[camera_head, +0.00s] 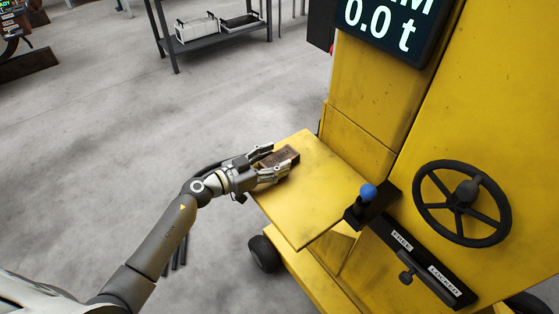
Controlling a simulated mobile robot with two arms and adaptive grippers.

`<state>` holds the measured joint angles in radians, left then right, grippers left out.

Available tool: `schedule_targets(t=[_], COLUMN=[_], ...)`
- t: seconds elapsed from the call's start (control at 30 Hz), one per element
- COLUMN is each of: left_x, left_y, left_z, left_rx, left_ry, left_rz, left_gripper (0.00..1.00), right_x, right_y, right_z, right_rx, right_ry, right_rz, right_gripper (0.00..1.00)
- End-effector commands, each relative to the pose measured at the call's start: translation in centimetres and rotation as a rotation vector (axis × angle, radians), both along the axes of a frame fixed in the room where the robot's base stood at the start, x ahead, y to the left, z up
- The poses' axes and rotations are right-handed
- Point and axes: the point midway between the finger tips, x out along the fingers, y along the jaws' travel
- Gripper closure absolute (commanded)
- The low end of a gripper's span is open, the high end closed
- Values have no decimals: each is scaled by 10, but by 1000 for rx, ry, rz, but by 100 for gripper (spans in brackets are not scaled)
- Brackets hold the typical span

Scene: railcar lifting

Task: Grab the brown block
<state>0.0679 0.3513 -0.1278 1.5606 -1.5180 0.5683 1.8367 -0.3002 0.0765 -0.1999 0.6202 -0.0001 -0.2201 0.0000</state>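The brown block (283,156) lies at the left part of a yellow shelf (325,190) on the yellow machine. My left gripper (279,158) reaches in from the left, with one finger at the block's far side and one at its near side. The fingers are apart with the block between them. I cannot tell whether both fingers press on it. The block's left end is partly hidden by the gripper. The block looks to be at shelf level; a lift cannot be made out. My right gripper is not in view.
A blue-knobbed lever (367,192) stands at the shelf's right edge. Beyond it are a black handwheel (462,204) and a handle on a FREE/LOCKED plate (420,262). A display (385,27) reads 0.0 t. A dark rack (222,35) stands at the back. The floor left is mostly clear.

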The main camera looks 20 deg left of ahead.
Motion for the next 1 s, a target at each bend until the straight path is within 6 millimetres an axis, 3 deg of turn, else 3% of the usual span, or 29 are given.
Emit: schedule_targets(t=[0.03, 0.23, 0.57, 0.8, 1.0], left_x=[0, 0, 0, 0, -33], left_y=[0, 0, 0, 0, -8], left_z=[0, 0, 5, 37, 77], left_rx=[0, 0, 1, 3, 4], left_ry=[0, 0, -2, -4, -1], left_rz=[0, 0, 0, -2, -4], left_gripper=[53, 78, 78, 78, 78], right_x=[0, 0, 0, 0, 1], right_y=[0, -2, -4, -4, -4], right_z=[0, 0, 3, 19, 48], right_rx=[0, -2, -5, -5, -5], right_ry=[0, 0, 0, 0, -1], right_rz=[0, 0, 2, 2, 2], right_gripper=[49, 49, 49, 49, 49])
